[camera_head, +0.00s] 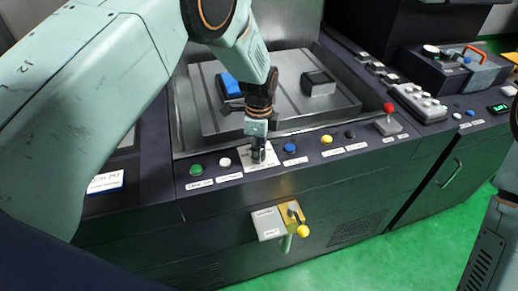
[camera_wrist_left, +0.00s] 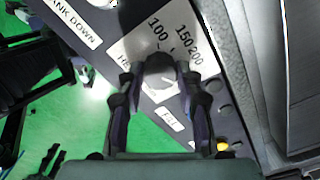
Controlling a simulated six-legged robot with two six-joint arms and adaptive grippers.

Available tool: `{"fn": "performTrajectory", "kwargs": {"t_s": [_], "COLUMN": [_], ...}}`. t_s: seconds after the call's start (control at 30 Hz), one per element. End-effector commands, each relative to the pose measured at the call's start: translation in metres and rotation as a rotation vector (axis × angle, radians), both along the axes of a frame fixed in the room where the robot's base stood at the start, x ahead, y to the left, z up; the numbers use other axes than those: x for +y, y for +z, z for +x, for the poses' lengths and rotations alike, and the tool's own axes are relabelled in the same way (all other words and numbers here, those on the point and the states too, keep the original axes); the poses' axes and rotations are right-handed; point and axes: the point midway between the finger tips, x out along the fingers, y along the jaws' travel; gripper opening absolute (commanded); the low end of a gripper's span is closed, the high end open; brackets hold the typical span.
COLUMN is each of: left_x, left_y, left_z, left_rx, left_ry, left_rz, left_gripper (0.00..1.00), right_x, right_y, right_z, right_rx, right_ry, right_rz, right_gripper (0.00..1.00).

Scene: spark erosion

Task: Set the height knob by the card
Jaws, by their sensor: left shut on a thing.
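My left gripper (camera_head: 259,150) points down at the front control strip and is shut on the height knob. In the left wrist view the dark, round height knob (camera_wrist_left: 160,66) sits between the two fingertips. Its white dial plate (camera_wrist_left: 138,47) shows 100, 150 and 200 beyond the fingers; the rest is partly covered, and I cannot make out the pointer. The dial plate also shows in the head view (camera_head: 262,162) around the gripper. A white card (camera_head: 105,182) with small writing is on the dark panel at left; I cannot read it reliably. My right gripper is not in view.
A green button (camera_head: 196,170) and a white button (camera_head: 225,162) are left of the dial. A blue button (camera_head: 290,148) and a yellow button (camera_head: 327,139) are right of it. A yellow-knobbed valve (camera_head: 303,231) is below.

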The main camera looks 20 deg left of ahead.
Motion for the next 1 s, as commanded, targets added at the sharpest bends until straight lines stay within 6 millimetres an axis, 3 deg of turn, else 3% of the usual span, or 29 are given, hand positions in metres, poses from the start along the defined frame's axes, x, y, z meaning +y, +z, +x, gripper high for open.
{"fn": "performTrajectory", "kwargs": {"t_s": [0.2, 0.57, 1.0], "left_x": [-0.0001, 0.0000, 0.0001], "left_y": [-0.0002, -0.0005, -0.0008], "left_z": [-0.0019, -0.0021, -0.0021], "left_rx": [0.006, 0.007, 0.007], "left_ry": [0.000, 0.074, 0.443], "left_rz": [0.000, 0.000, -0.001], "left_gripper": [0.04, 0.04, 0.04], "right_x": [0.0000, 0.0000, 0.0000], "right_y": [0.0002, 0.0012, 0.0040], "right_z": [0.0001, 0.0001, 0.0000], "right_rx": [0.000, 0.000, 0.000], "right_ry": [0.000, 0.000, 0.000], "right_rz": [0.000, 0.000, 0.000], "right_gripper": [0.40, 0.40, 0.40]}}
